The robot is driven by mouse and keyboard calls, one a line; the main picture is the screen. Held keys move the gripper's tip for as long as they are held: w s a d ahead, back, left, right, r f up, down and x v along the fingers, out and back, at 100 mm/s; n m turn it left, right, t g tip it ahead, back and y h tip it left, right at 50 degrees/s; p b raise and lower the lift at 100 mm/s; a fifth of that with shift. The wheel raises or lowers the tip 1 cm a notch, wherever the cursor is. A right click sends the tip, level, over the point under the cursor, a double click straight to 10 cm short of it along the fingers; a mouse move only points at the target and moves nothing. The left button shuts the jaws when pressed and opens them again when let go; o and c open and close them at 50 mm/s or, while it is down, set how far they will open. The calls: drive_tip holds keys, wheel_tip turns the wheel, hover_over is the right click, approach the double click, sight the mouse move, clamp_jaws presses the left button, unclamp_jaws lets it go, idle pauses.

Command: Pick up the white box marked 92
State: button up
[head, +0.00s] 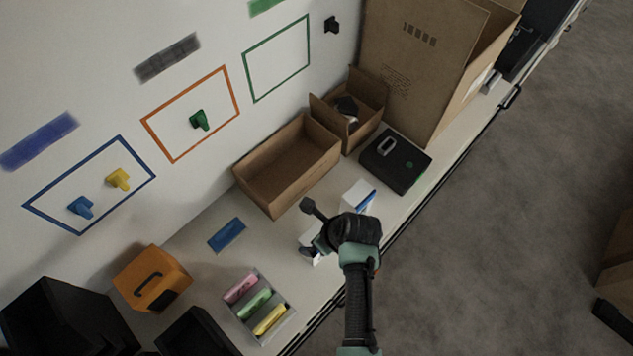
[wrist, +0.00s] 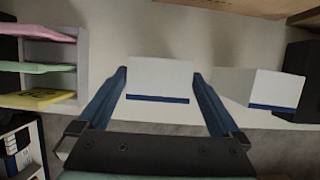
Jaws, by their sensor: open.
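Two white boxes with blue edges stand on the table. One white box (head: 311,241) is partly hidden by my gripper (head: 309,229). In the wrist view this box (wrist: 160,76) lies between the two blue fingers of my open gripper (wrist: 160,86), with a gap on each side. The other white box (head: 355,194) stands farther right, and in the wrist view it (wrist: 258,88) is just outside the right finger. I cannot read a number 92 on either box.
A grey tray (head: 284,328) with pink, green and yellow items stands at the lower left. A blue item (head: 227,235) lies on the table. An open carton (head: 287,166) and a black case (head: 395,162) are behind. The table's front edge is close.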

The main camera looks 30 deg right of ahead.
drive_tip(key=b+x, duration=0.5)
drive_tip(key=shift+s, duration=0.15)
drive_tip(key=shift+r, duration=0.1)
drive_tip(key=c, duration=1.2)
drive_tip(key=shift+c, duration=0.2)
